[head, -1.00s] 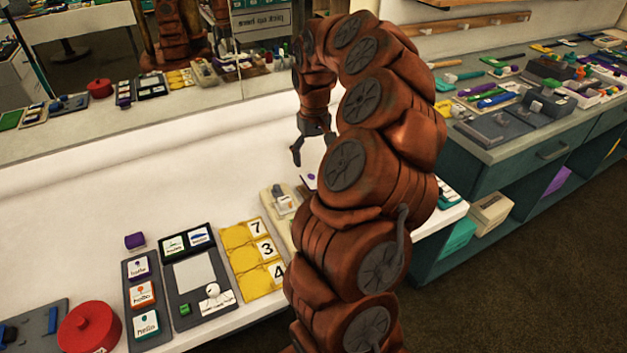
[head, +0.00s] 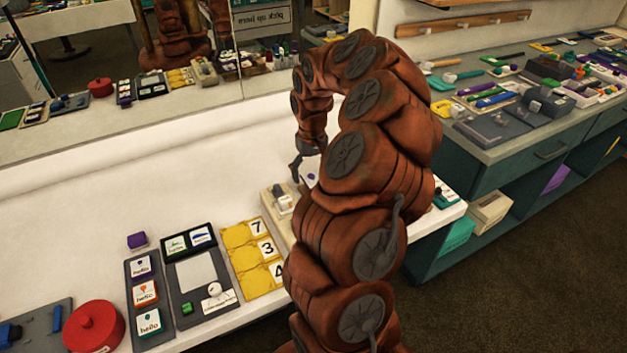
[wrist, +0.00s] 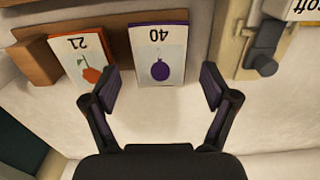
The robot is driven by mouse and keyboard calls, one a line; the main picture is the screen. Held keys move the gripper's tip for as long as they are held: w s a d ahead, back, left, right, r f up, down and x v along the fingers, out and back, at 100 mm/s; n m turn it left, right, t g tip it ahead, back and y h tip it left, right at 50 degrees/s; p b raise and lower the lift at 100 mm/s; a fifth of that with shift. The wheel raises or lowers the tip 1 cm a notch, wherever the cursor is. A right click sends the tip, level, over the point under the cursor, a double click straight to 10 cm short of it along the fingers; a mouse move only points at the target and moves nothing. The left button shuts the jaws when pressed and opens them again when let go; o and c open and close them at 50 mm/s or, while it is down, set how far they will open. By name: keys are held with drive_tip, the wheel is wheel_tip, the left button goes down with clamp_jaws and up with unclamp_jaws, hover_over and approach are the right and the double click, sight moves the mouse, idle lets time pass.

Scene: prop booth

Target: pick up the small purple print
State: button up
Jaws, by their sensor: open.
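The small purple print (wrist: 158,56) is a white card with a purple round shape and the number 40, upside down in the wrist view. It rests against a brown wooden holder, just beyond my fingertips. In the head view only part of the print (head: 311,172) shows beside my arm. My gripper (wrist: 160,88) is open and empty, its two dark fingers spread to either side of the print's near edge. In the head view my gripper (head: 297,172) is partly hidden by my arm.
A similar card with an orange-red picture and 21 (wrist: 84,64) stands left of the print on the same wooden holder (wrist: 118,38). A beige device with a dark knob (wrist: 262,50) is close on the right. Bare white surface lies in front.

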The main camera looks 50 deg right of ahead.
drive_tip(key=shift+f+b, duration=0.2)
drive_tip(key=shift+b, duration=0.2)
drive_tip(key=shift+c, duration=0.2)
idle(0.3)
drive_tip(key=c, duration=0.9)
